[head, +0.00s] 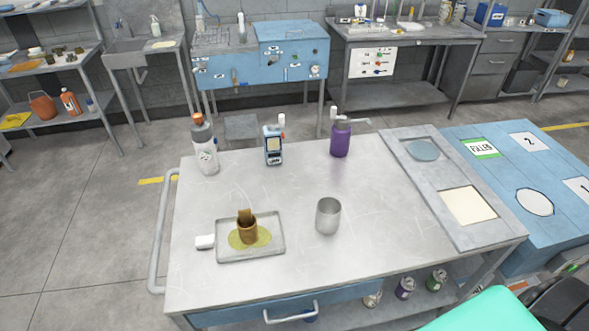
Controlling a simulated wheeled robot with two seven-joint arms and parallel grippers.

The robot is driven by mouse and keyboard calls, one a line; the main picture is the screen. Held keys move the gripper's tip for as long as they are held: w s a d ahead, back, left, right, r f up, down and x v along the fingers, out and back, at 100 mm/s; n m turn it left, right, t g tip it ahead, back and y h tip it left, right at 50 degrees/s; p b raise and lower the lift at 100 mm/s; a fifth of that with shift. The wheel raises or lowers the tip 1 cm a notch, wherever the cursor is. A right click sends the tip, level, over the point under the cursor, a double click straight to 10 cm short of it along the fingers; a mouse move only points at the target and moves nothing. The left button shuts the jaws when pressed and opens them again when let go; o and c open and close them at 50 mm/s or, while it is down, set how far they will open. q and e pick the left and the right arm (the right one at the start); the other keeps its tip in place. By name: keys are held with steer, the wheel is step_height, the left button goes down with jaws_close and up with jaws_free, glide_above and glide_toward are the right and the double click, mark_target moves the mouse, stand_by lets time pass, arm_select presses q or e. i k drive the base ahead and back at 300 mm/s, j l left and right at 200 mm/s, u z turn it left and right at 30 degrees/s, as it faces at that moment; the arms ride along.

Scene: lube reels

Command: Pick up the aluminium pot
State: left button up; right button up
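The aluminium pot (328,217) is a plain grey metal cup. It stands upright on the pale top of the workbench (300,265), right of the middle, with its open rim facing up. Nothing touches it. Neither of my grippers shows in the head view.
A raised grey panel (440,178) lies to the right.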

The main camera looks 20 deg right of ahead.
mark_target(329, 211)
steer(key=l, duration=0.65)
steer(key=k+l, duration=0.15)
steer(key=l, duration=0.45)
steer(key=z, duration=0.05)
